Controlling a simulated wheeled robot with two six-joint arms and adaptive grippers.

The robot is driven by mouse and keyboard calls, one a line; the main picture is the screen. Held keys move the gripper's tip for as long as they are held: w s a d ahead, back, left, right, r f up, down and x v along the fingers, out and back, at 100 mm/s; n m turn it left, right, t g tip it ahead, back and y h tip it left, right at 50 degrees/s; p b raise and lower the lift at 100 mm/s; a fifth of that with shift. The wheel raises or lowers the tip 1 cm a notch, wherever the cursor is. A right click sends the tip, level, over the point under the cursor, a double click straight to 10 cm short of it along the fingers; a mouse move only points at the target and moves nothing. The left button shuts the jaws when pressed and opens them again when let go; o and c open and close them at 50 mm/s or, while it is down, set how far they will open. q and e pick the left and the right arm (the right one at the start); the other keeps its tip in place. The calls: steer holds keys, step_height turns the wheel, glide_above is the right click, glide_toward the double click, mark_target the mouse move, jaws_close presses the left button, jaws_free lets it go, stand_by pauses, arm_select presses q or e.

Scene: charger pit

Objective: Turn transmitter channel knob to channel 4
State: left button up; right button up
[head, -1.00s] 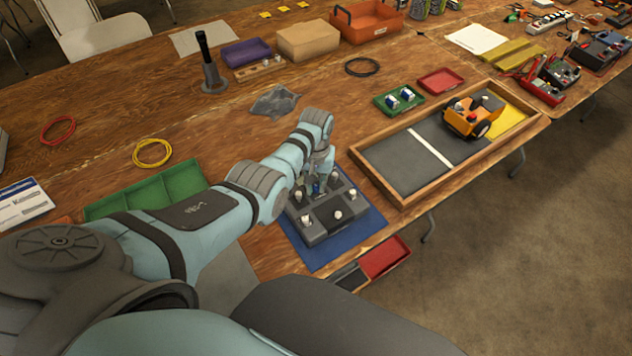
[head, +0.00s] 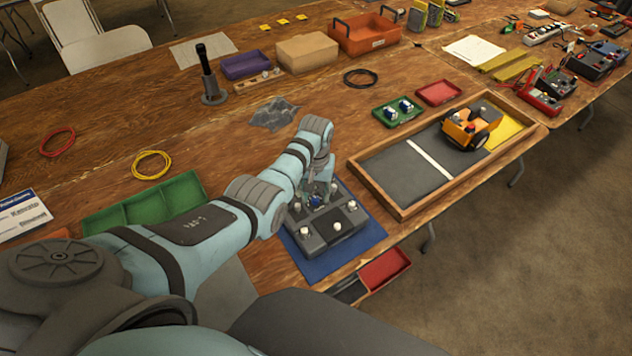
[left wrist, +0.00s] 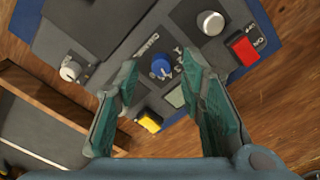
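The transmitter (head: 345,213) is a dark grey box with white knobs, lying on a blue mat (head: 352,250) near the table's front edge. Its blue channel knob (head: 316,200) is also in the left wrist view (left wrist: 161,67), with printed digits beside it that are too small to read surely. My left gripper (head: 322,187) is over the knob, pointing down. In the left wrist view its teal fingers (left wrist: 165,85) are spread apart with nothing between them, and the knob lies beyond the fingertips. A red switch (left wrist: 243,47) and a yellow button (left wrist: 149,121) show on the transmitter. My right gripper is out of view.
A wooden-framed pit (head: 405,210) holding an orange vehicle (head: 470,128) stands right of the transmitter. A green tray (head: 145,205) lies left, under my left arm. A red tray (head: 384,268) sits below the table's front edge. Bare table lies behind the transmitter.

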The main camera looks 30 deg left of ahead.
mark_target(316, 198)
arm_select(q)
step_height(316, 198, up, 11)
steer(key=shift+f, duration=0.15)
stand_by(0.4)
